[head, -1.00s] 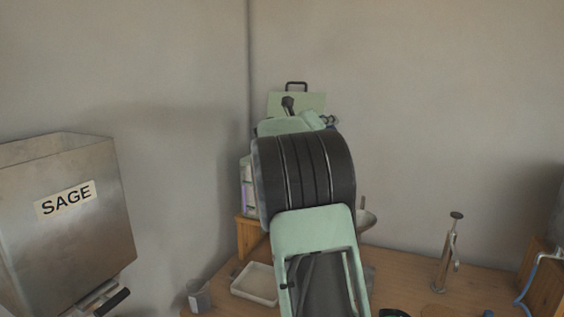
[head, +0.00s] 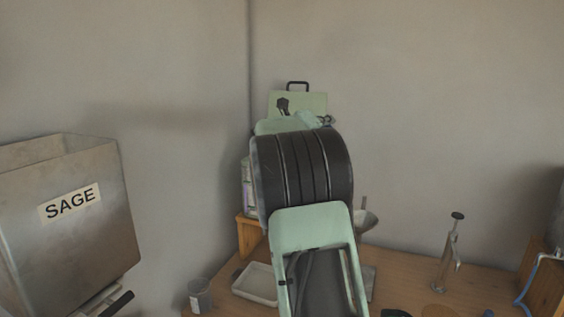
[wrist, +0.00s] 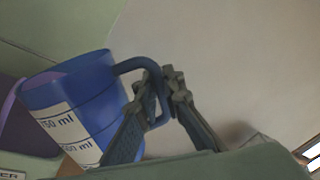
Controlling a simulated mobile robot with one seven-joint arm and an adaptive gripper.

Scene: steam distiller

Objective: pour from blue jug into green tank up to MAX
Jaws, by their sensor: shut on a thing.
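The blue jug (wrist: 75,100) shows at the left of the wrist view, with a white scale marked in ml on its side. My gripper (wrist: 164,78) is shut on its handle, on the jug's right side. I cannot tell how far the jug is tilted or how full it is. A pale green panel with a black handle (head: 310,103) stands behind my arm in the head view; it looks like the green tank's raised lid. Green surfaces also show in the wrist view (wrist: 60,25). My arm hides the tank's body, and no MAX mark shows.
A purple vessel (wrist: 12,125) shows beside the jug. On the wooden bench (head: 405,277) are a white tray (head: 256,283), a grey cup (head: 201,295) and a metal hand tool (head: 449,252). A metal SAGE hopper (head: 75,235) stands at the left.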

